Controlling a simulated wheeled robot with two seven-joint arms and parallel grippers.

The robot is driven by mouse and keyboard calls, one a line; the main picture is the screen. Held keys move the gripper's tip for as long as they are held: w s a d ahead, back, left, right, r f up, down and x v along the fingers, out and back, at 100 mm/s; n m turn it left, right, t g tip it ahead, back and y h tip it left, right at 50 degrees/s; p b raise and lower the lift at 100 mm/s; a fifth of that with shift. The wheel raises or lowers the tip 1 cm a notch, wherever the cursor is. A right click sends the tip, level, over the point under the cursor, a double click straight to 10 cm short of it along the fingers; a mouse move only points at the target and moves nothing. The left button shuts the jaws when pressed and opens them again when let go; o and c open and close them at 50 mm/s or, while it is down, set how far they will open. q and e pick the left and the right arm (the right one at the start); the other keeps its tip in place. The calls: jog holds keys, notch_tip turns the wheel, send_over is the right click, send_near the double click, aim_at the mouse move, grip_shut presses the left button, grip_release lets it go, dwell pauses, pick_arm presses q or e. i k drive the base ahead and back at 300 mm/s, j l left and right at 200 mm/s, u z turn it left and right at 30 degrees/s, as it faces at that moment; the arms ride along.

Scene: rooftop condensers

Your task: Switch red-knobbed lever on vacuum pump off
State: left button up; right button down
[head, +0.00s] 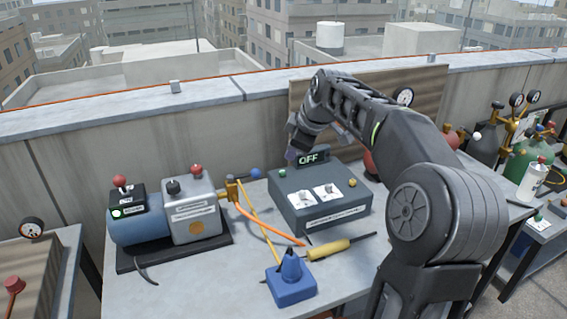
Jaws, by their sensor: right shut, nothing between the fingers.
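The vacuum pump (138,229), a blue motor with a silver-grey housing (192,205), stands on a black base at the left of the table. A red-knobbed lever (120,181) rises from the black switch box (126,199) on the motor; a green light shows on that box. Another red knob (197,170) sits on the silver housing beside a black knob (173,187). My right gripper (292,156) is shut and empty, behind the grey control box (318,205) and well right of the pump; its fingertips are small and partly hidden. My left gripper is out of view.
The grey box has an OFF sign on top. Gas cylinders (484,150) stand at right. A parapet wall runs behind the table.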

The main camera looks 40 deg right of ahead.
aim_at(119, 181)
jog(key=k+j, duration=0.15)
jog(key=k, duration=0.35)
jog(key=k+j, duration=0.15)
jog(key=k, duration=0.3)
